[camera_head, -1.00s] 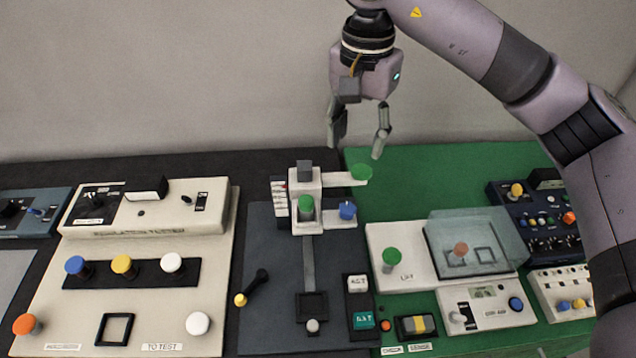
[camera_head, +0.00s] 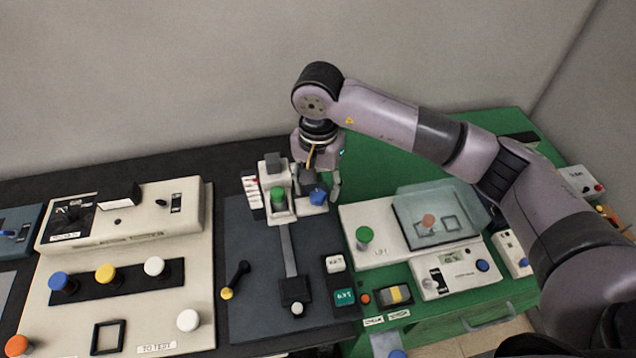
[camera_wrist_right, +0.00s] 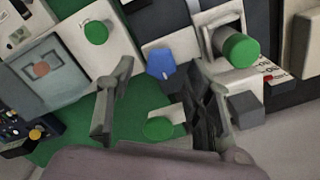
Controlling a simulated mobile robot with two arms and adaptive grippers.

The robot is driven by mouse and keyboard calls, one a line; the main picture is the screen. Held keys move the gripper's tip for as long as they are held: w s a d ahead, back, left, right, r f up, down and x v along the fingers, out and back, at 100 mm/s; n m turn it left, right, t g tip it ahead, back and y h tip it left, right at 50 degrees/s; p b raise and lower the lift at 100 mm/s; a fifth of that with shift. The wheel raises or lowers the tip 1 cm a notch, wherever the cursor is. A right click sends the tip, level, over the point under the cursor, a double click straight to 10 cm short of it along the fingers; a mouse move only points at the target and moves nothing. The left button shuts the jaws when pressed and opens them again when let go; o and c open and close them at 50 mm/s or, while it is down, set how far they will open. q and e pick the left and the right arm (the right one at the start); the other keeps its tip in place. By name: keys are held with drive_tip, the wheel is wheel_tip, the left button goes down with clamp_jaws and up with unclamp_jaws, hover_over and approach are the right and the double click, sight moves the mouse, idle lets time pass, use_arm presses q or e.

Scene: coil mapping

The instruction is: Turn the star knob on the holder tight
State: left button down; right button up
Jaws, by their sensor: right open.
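The holder is a white block (camera_head: 277,207) on the dark grey board, with a green round knob (camera_head: 278,195) on its front. The blue star knob (camera_head: 318,196) sits on the white arm at the holder's right side. In the right wrist view the blue star knob (camera_wrist_right: 160,63) shows whole, with a green disc (camera_wrist_right: 158,128) nearer the gripper. My right gripper (camera_head: 316,180) is over this side of the holder, pointing down. In the right wrist view its fingers (camera_wrist_right: 157,100) are apart and empty, with the knob beyond their tips. My left gripper is out of view.
A cream tester panel (camera_head: 130,275) with coloured knobs stands at the left. A black lever (camera_head: 236,277) and a slider track (camera_head: 289,250) lie in front of the holder. A white panel with a clear cover (camera_head: 440,215) stands on the green table at the right.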

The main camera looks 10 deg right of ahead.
drive_tip(key=shift+f, duration=0.95)
clamp_jaws()
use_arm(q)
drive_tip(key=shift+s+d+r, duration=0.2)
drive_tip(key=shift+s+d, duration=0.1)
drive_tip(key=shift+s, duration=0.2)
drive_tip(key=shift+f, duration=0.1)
